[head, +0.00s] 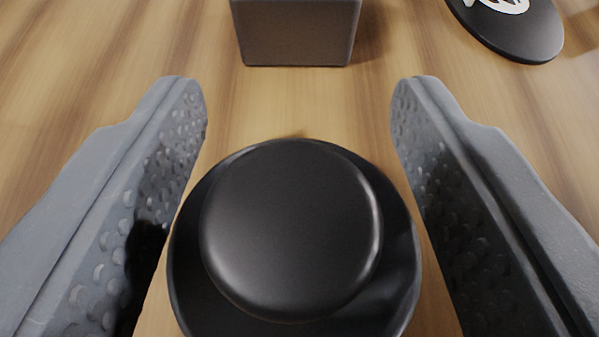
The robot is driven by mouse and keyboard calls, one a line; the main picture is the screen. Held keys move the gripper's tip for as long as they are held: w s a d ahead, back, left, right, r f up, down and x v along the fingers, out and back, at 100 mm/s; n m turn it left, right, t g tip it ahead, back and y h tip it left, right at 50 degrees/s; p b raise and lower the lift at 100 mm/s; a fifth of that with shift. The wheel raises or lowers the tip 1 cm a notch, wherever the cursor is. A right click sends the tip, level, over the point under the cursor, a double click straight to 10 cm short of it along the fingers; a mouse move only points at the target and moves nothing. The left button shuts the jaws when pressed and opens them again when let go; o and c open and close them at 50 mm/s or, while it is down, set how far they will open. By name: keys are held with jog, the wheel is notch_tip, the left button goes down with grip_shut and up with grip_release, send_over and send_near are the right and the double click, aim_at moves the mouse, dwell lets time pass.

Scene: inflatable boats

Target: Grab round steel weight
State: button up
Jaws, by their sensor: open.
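A round dark weight (290,230) with a smooth, raised top disc over a wider base stands on the wooden surface at the bottom middle of the head view. My gripper (297,90) is open, with one grey dimpled finger on each side of the weight. The weight lies between the fingers, nearer their rear part, and the fingertips reach past its far edge. A gap shows between the weight and the right finger; the left finger is very close to its lower left side, and I cannot tell if they touch. The weight's lower edge is cut off by the frame.
A dark block (297,35) stands just beyond the fingertips at the top middle. A flat black disc (512,28) with a white mark lies at the top right. The striped wooden surface (90,50) is clear at the upper left.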

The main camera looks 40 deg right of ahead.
grip_shut()
jog(key=shift+s, duration=0.1)
